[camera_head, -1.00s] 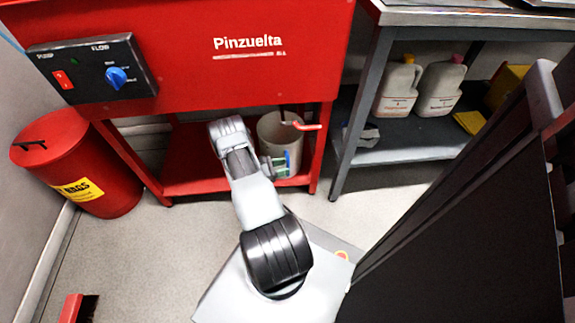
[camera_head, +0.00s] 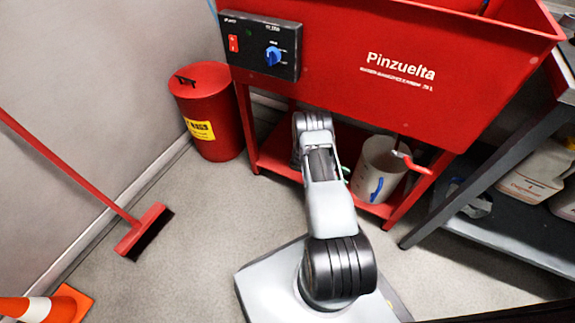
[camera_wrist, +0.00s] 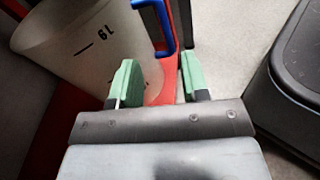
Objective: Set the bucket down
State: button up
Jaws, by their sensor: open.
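The bucket (camera_head: 377,168) is off-white with a blue handle (camera_head: 377,189) on its side. It stands upright on the red lower shelf (camera_head: 275,152) under the red washer. In the wrist view the bucket (camera_wrist: 85,42) fills the upper left, with a "19" mark, and its blue handle (camera_wrist: 163,35) lies just beyond the fingertips. My gripper (camera_wrist: 157,82) has green fingers, spread apart with nothing between them. It is beside the bucket, short of the handle. In the head view my arm hides most of the gripper.
The red washer (camera_head: 400,70) overhangs the shelf. A grey shelf unit (camera_head: 520,235) with jugs (camera_head: 537,172) stands right. A red bin (camera_head: 208,112), a broom (camera_head: 143,230) and a cone (camera_head: 55,305) are left. Floor between them is clear.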

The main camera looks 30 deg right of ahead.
jog(key=w+a+r+m+t+y, duration=0.25)
jog(key=a+r, duration=0.35)
jog(key=r, duration=0.3)
jog(key=w+a+r+m+t+y, duration=0.1)
jog(key=a+r+m+t+y, duration=0.15)
jog(key=a+r, duration=0.55)
jog(key=s+a+r+m+t+y, duration=0.1)
jog(key=s+a+r+t+y, duration=0.2)
jog(key=a+r, duration=0.4)
jog(key=s+a+r+m+t+y, duration=0.1)
jog(key=s+a+r+t+y, duration=0.2)
jog(key=s+a+r+t, duration=0.2)
jog(key=a+r+t, duration=0.1)
jog(key=a+r, duration=0.1)
jog(key=a, duration=0.1)
jog(key=shift+s+m, duration=0.3)
jog(key=shift+m, duration=0.1)
